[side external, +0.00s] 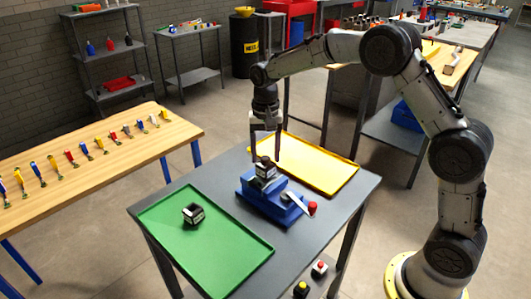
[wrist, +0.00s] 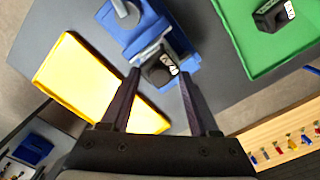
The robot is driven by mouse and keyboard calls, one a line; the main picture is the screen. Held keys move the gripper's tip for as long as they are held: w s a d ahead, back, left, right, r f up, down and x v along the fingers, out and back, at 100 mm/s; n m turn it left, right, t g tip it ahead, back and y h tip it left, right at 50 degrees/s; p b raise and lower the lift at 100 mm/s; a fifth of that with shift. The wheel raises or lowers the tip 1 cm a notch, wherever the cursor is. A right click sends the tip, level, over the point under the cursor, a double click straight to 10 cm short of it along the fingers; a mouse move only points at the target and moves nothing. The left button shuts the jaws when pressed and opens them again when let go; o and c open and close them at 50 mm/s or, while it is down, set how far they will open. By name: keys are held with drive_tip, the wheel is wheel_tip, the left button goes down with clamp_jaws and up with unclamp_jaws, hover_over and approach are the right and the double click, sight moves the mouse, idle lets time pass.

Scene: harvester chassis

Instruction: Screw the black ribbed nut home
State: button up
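A blue vise (side external: 262,200) on the grey table holds a small dark block with a white marked face (side external: 264,181). A black round piece, seemingly the ribbed nut (side external: 265,164), sits on top of it; its ribs are too small to make out. In the wrist view the dark piece (wrist: 158,73) shows between the fingertips, beside the vise's jaws (wrist: 150,45). My gripper (side external: 266,153) points down over the vise. Its two long dark fingers are spread, with a gap to the piece on both sides in the wrist view (wrist: 160,84). How far the nut is seated cannot be told.
A green tray (side external: 240,255) at the left holds a similar black part with a white label (side external: 193,214). A yellow tray (side external: 325,165) behind the vise is empty. The vise's handle with a red knob (side external: 312,208) sticks out right.

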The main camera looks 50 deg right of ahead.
sight(265, 159)
drive_tip(key=s+r+t, duration=0.1)
drive_tip(key=s+r, duration=0.2)
drive_tip(key=r, duration=0.8)
drive_tip(key=s+r+t, duration=0.1)
drive_tip(key=s+r, duration=0.2)
drive_tip(key=r, duration=0.8)
drive_tip(key=s+a+r+n+t, duration=0.1)
drive_tip(key=s+a+r+n, duration=0.1)
drive_tip(key=s, duration=0.8)
drive_tip(key=s+f+n+t, duration=0.2)
drive_tip(key=s+f+n, duration=0.5)
drive_tip(key=s+f, duration=0.5)
drive_tip(key=s, duration=0.3)
drive_tip(key=shift+f+t, duration=0.3)
drive_tip(key=shift+f, duration=0.1)
